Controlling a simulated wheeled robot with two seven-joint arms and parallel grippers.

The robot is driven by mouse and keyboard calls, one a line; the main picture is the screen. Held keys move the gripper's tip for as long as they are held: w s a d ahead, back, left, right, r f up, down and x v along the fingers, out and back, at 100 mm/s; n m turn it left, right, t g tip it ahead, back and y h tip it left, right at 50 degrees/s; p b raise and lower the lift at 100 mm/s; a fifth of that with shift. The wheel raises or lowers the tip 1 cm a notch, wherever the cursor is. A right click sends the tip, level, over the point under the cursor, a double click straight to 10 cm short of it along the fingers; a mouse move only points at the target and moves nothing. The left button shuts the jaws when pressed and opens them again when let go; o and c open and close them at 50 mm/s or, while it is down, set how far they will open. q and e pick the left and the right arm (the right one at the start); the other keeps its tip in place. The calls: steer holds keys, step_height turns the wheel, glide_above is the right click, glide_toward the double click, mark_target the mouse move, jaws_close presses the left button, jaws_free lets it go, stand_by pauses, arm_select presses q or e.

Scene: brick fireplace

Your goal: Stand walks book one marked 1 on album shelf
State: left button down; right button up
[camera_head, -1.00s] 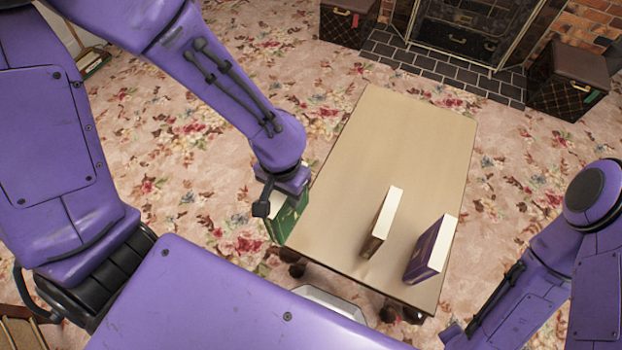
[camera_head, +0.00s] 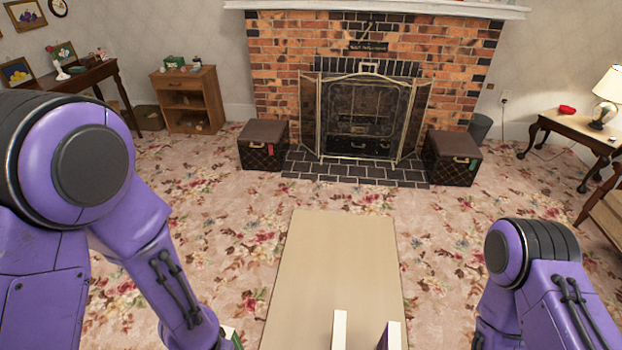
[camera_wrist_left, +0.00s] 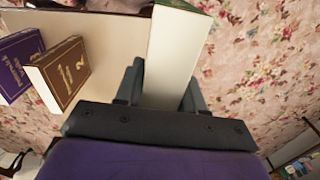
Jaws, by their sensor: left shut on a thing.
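My left gripper (camera_wrist_left: 162,88) is shut on a thick green book (camera_wrist_left: 185,5). In the wrist view its cream page side faces me between the two fingers. A sliver of it shows at the bottom edge of the head view (camera_head: 232,337); the gripper itself is out of that view. The number on it is hidden. A brown book (camera_wrist_left: 62,72) marked 2 and a purple book (camera_wrist_left: 17,66) stand on the low table (camera_head: 325,262); their tops show in the head view. My right gripper is out of view. I cannot tell which piece is the album shelf.
A small wooden cabinet (camera_head: 187,98) with an open shelf stands at the back left beside a dark desk (camera_head: 82,78). Two trunks (camera_head: 263,148) (camera_head: 452,160) flank the fireplace screen (camera_head: 362,118). A lamp table (camera_head: 575,130) is at right. Carpet is clear around the low table.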

arm_select(q)
steer(key=w+r, duration=0.7)
steer(key=w, duration=0.2)
steer(key=w+d+r+n, duration=0.1)
steer(key=w+r, duration=0.6)
steer(key=w, duration=0.3)
steer(key=shift+w+d+r, duration=0.25)
steer(key=shift+w+d, duration=0.05)
